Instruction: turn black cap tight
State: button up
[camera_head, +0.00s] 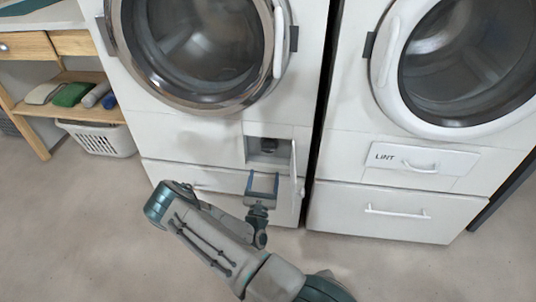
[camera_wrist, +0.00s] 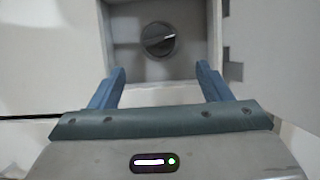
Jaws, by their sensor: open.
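The black cap (camera_wrist: 158,39) is a round dark knob with a raised grip bar, set in the back of a small square recess (camera_wrist: 122,57) in the wrist view. In the head view the cap (camera_head: 268,146) shows small and dark inside the recess low on the left machine. My gripper (camera_wrist: 161,76) is open and empty, its two blue fingers spread on either side below the cap, apart from it. In the head view my gripper (camera_head: 262,180) is just in front of and below the recess opening.
The recess's small door (camera_head: 294,171) stands open on the right, close to my gripper. A drawer handle (camera_head: 215,190) is at the left machine's base. The right machine has a panel marked LINT (camera_head: 388,158). A white basket (camera_head: 104,140) and shelf stand at left. The floor in front is clear.

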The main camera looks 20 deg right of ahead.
aim_at(268, 150)
jog(key=b+x, duration=0.2)
jog(key=x, duration=0.8)
jog(key=shift+w+d+r, duration=0.15)
jog(key=shift+w, duration=0.1)
jog(key=c, duration=1)
